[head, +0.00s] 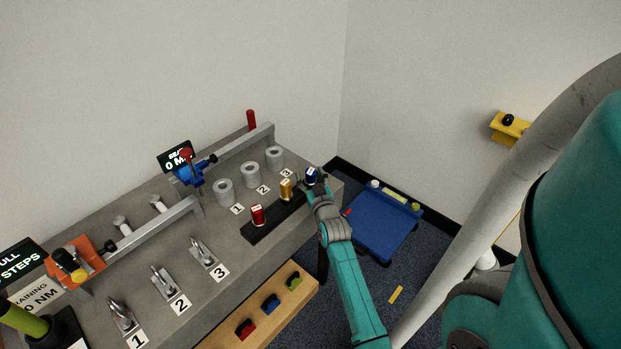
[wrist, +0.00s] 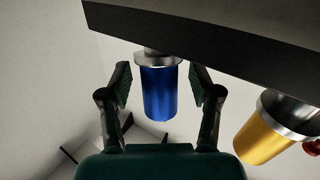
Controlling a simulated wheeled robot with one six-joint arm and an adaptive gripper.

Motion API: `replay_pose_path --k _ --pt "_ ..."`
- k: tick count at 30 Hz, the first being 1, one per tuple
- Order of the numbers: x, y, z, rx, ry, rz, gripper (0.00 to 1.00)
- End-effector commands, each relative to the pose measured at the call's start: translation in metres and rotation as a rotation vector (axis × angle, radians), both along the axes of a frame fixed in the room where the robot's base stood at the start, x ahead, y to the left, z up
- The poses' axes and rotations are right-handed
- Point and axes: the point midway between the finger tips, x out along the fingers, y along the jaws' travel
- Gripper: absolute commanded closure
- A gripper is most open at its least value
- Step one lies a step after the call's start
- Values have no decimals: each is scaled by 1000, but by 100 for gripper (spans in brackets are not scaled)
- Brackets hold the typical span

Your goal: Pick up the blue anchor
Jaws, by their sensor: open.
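The blue anchor (wrist: 159,92) is a blue cylinder with a silver collar. In the wrist view it sits between the two open fingers of my gripper (wrist: 160,85), with a gap visible on each side. In the head view the blue anchor (head: 311,175) is at the right end of a black rack (head: 276,218), and my gripper (head: 314,184) is right at it. The fingertips are too small there to make out clearly.
A yellow anchor (head: 286,189) and a red anchor (head: 257,215) stand in the same rack, the yellow one nearest. Grey rings (head: 249,171) stand behind on the grey bench (head: 200,310). A blue cart (head: 378,228) is on the floor to the right.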

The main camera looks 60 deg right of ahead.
Motion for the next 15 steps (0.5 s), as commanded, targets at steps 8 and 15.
replay_pose_path --k 8,15 --pt "0 0 0 0 0 0 77" --pt "0 0 1 -1 -1 0 100"
